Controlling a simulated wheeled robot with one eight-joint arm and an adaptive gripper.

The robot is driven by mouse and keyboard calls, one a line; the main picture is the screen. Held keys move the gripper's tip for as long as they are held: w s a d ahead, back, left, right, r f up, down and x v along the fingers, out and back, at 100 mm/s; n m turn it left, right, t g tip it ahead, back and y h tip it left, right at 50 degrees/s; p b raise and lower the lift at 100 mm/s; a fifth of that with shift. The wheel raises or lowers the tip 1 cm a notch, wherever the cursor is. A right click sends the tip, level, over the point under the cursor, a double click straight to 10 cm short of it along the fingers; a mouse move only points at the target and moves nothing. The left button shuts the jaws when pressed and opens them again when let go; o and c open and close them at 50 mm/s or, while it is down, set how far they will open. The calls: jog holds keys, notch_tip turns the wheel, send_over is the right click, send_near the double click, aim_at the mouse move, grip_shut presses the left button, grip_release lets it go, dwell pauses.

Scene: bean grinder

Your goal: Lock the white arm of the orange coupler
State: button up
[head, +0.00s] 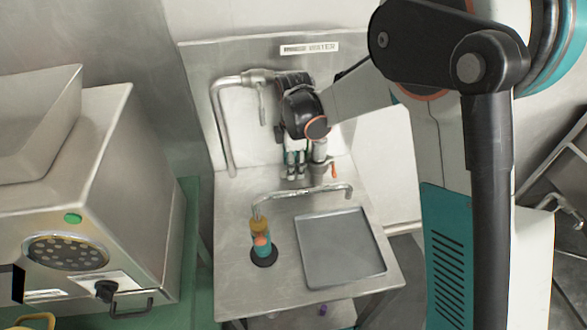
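My gripper (295,172) hangs at the back of the steel sink unit, pointing down, with its teal fingers close together beside a grey metal fitting (319,168). A small orange lever (334,171) sticks out at the right of that fitting. I cannot tell whether the fingers touch it, or whether they are open or shut. Further forward, an upright piece (262,242) with a yellow top, an orange-red middle and a teal lower part stands on a black round base. I cannot make out a white arm, nor tell which orange part is the coupler.
A curved metal spout (305,192) crosses the steel worktop (232,205) in front of my gripper. A square grey basin cover (342,250) lies at the front right. A bent pipe (220,120) runs up the splashback. A large steel machine (90,200) stands at the left.

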jog(key=shift+f, duration=0.4)
jog(key=shift+c, duration=0.3)
grip_shut()
jog(key=shift+f+h, duration=0.15)
jog(key=shift+h, duration=0.55)
jog(key=shift+o, duration=0.3)
grip_release()
notch_tip(320, 180, up, 10)
